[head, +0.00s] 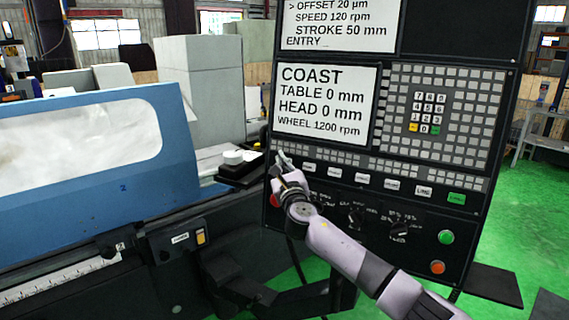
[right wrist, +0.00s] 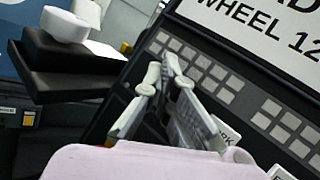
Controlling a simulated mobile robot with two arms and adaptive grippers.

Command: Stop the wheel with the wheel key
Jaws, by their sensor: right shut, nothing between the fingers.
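The control panel (head: 335,153) fills the right half of the head view. Its lower screen (head: 325,105) reads COAST, TABLE 0 mm, HEAD 0 mm, WHEEL 1200 rpm. A row of labelled white keys (head: 362,179) runs below it, ending in a green key (head: 456,198); I cannot read which is the wheel key. My right gripper (head: 284,160) is shut and empty in front of the panel's left edge, covering the row's left end. Contact cannot be told.
The blue machine cover (head: 90,150) stands at the left. A black block with a white round piece (head: 236,158) is left of my gripper. Knobs (head: 398,229), a green button (head: 446,237) and an orange button (head: 437,267) sit below the keys.

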